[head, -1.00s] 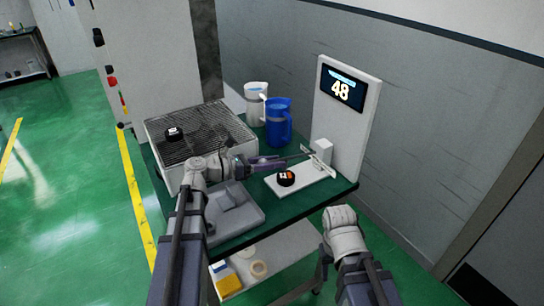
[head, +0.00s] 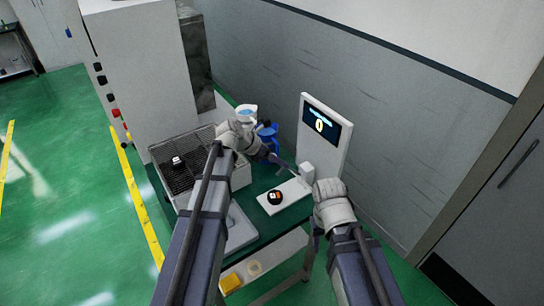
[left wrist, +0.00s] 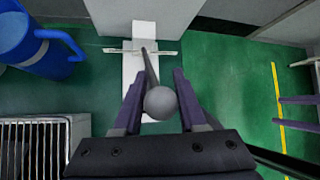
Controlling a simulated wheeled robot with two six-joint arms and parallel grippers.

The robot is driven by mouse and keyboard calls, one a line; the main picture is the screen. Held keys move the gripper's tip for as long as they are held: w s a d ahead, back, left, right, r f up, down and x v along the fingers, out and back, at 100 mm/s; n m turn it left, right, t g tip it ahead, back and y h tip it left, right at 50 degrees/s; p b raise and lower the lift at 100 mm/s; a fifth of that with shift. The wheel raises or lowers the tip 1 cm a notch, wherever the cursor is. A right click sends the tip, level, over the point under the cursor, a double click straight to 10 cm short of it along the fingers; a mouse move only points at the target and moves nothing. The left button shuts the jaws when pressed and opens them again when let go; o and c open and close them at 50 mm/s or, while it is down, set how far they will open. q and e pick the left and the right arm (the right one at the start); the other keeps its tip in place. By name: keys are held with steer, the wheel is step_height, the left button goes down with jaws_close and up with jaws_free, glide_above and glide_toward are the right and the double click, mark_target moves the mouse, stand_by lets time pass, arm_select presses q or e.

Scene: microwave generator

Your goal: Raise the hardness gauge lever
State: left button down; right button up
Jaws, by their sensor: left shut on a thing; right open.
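The hardness gauge has a white back panel with a display (head: 319,125) and a white base plate (head: 296,188). A black puck with an orange-and-white mark (head: 274,197) sits on the plate. The thin lever ends in a grey ball knob (left wrist: 161,103). My left gripper (left wrist: 158,95) is shut around the knob, with purple fingers on both sides; in the head view it (head: 279,161) is above and left of the plate, partly hidden by my wrist. My right gripper (left wrist: 300,112) shows its two fingers apart and empty in the left wrist view; its tips are hidden in the head view.
A blue jug (left wrist: 38,42) and a white jug (head: 246,113) stand behind my left arm. A wire rack (head: 173,170) with another black puck (head: 178,161) is at left. A grey tray (head: 241,229) lies at the table's front. A wall stands close behind.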

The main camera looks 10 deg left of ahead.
arm_select(q)
steer(key=w+d+r+p, duration=0.2)
steer(key=w+d+r, duration=0.1)
steer(key=w+d, duration=0.1)
steer(key=shift+w+d+r+y+p, duration=0.15)
steer(key=shift+w+d+y+p, duration=0.2)
steer(key=shift+d, duration=0.2)
arm_select(e)
steer(key=shift+r, duration=2)
arm_select(q)
steer(key=c, duration=0.5)
jaws_free()
steer(key=shift+w, duration=0.1)
steer(key=shift+a, duration=0.1)
steer(key=shift+r, duration=0.1)
arm_select(e)
steer(key=shift+r, duration=0.15)
arm_select(q)
steer(key=p+v, duration=0.6)
steer(key=v, duration=0.1)
steer(key=shift+a+r, duration=0.2)
steer(key=shift+a, duration=0.05)
arm_select(e)
step_height(320, 180, up, 6)
steer(key=shift+f, duration=0.15)
